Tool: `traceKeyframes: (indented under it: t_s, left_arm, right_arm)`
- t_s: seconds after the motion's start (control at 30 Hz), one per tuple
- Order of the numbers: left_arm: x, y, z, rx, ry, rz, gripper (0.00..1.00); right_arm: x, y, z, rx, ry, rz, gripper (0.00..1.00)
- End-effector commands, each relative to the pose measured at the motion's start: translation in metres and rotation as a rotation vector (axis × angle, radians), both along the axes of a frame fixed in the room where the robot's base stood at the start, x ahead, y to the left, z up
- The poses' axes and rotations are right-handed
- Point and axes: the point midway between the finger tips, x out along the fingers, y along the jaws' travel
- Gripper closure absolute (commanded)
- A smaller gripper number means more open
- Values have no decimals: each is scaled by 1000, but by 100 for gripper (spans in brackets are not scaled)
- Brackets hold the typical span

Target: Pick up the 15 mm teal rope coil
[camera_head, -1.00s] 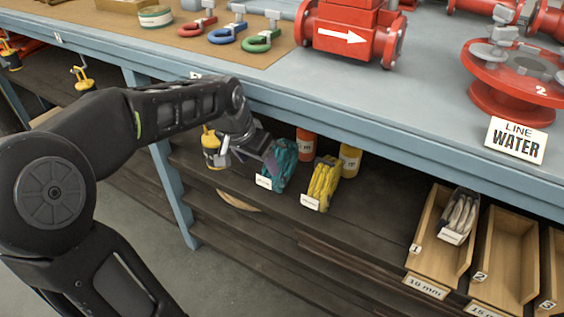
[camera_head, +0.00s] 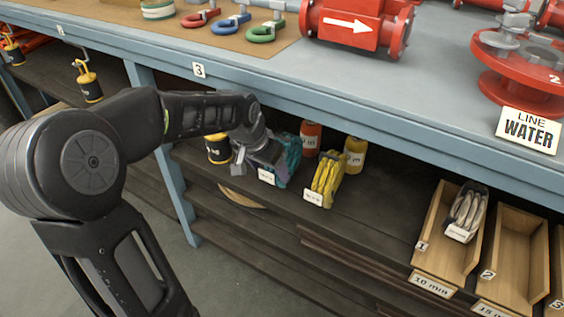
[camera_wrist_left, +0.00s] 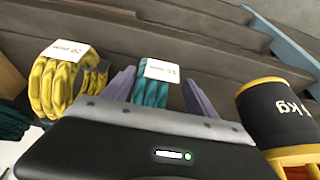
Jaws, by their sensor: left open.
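The teal rope coil (camera_head: 291,160) stands on the dark shelf under the bench, with a white tag at its front. My left gripper (camera_head: 267,157) is at its left side and hides part of it. In the left wrist view the teal coil (camera_wrist_left: 152,93) shows between the two open purple-grey fingers (camera_wrist_left: 160,88), one on each side. The gripper's body hides the coil's lower part in that view, and I cannot tell whether either finger touches it.
A yellow coil (camera_head: 328,179) stands just right of the teal one. Orange (camera_head: 311,137) and yellow containers (camera_head: 354,154) stand behind. A black-and-yellow weight (camera_wrist_left: 275,112) is close to the gripper. Wooden bin 1 (camera_head: 430,245) holds a pale coil; bin 2 (camera_head: 518,250) is empty. The bench edge (camera_head: 300,98) overhangs.

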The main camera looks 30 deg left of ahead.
Motion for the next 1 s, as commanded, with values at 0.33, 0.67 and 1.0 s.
traceKeyframes:
  t_s: [0.33, 0.67, 1.0]
  left_arm:
    - [4, 0, -9, 0, -2, 0, 33]
    - [4, 0, -8, 0, -1, 0, 33]
    - [4, 0, -8, 0, -1, 0, 57]
  right_arm:
    - [1, -1, -3, -1, -2, -3, 64]
    - [1, -1, -3, -1, -1, -2, 64]
    - [1, -1, -3, -1, -1, -2, 64]
